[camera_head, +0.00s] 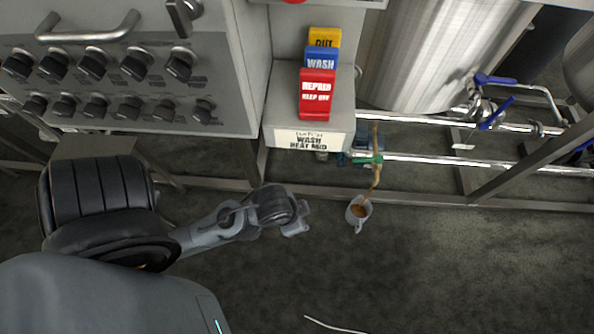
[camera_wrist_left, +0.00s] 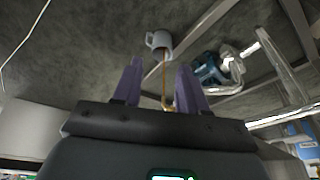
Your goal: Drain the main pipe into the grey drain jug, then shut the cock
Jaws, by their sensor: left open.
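The cock's green handle (camera_head: 366,161) lies across the pipework, left of the main pipe (camera_head: 440,161). My left gripper (camera_head: 297,226) is left of the jug, apart from it and from the cock. In the left wrist view its two fingers (camera_wrist_left: 160,66) are spread and empty. The jug (camera_wrist_left: 158,41) and stream (camera_wrist_left: 164,85) show beyond them. My right gripper is out of view.
A grey box with yellow, blue and red (camera_head: 317,94) tags stands above the cock. A control panel (camera_head: 120,85) with several knobs is at the left. A steel tank (camera_head: 420,50) and blue-handled valves (camera_head: 492,118) are at the right. The floor (camera_head: 450,270) in front is mostly clear.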

